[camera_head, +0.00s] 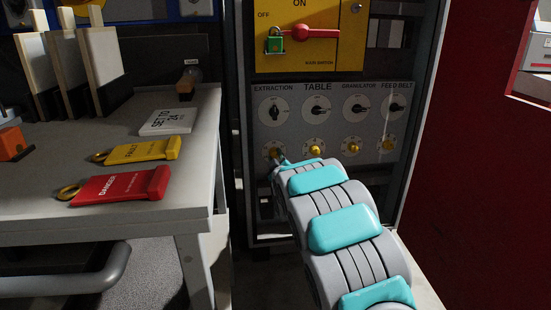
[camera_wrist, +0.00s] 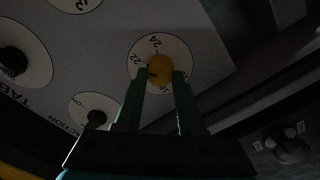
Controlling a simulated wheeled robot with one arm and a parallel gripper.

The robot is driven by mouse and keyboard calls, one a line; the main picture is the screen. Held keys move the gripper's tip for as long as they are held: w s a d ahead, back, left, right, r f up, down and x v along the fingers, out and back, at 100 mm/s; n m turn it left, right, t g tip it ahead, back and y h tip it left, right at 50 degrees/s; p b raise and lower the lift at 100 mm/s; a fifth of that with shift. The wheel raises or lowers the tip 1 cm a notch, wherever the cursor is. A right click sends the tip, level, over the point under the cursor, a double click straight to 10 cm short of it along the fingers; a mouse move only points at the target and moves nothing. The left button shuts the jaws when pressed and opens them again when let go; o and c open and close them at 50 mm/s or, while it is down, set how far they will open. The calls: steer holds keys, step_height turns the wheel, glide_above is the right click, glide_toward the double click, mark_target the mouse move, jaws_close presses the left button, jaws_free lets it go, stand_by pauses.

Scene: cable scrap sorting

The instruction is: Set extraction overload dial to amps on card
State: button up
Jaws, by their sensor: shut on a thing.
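The extraction overload dial is a yellow knob (camera_wrist: 160,66) on a round white scale in the wrist view. Its scale shows 24 at the top and 22 at the left; other marks are partly hidden by the fingers. My gripper (camera_wrist: 161,78) is shut on the knob, one finger on each side. Where the knob's pointer stands is too dark to tell. In the head view the dial (camera_head: 271,152) sits under the EXTRACTION switch (camera_head: 272,110), partly hidden by my arm. The white card (camera_head: 165,122) lies on the bench and reads SET TO 24.
Similar yellow dials for table (camera_head: 315,149), granulator (camera_head: 353,147) and feed belt (camera_head: 388,145) sit to the right. Yellow (camera_head: 142,151) and red (camera_head: 120,187) tags lie on the bench.

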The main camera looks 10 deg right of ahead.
steer(key=shift+m, duration=0.3)
jaws_close()
steer(key=m+p, duration=0.1)
steer(key=m, duration=1)
steer(key=shift+d, duration=0.1)
steer(key=shift+m, duration=0.3)
steer(key=o, duration=1.1)
jaws_free()
steer(key=shift+s, duration=0.15)
